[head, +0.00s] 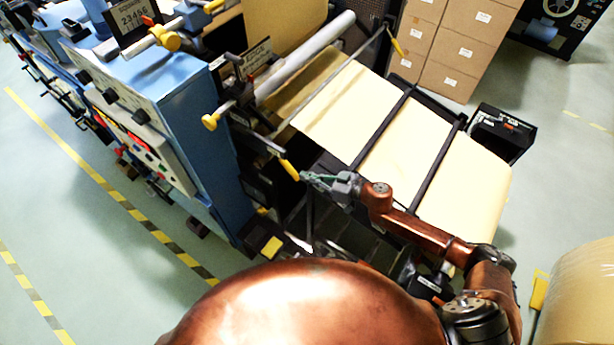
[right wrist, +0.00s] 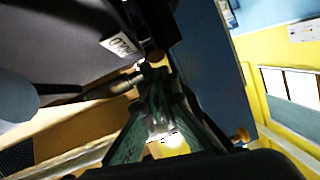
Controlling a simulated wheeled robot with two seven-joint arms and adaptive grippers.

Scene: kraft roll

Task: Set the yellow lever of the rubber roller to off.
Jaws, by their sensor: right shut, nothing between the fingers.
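A yellow lever handle (head: 289,169) sits at the near end of a dark arm on the machine and points down toward the front right. My right gripper (head: 306,177) is shut and empty, with its greenish fingertips right beside this handle. I cannot tell whether they touch. The right wrist view shows the greenish fingers (right wrist: 155,105) close up, with a bright yellow patch (right wrist: 174,141) between them that I cannot identify surely. A thin roller or bar (head: 335,80) runs across the paper web. My left gripper is out of view.
A grey roller (head: 315,50) and a yellow knob (head: 210,121) lie behind the lever. The tan paper web (head: 345,100) slopes down to the right over black bars. Stacked cartons (head: 450,45) stand at the back. A white label (right wrist: 120,44) shows in the right wrist view.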

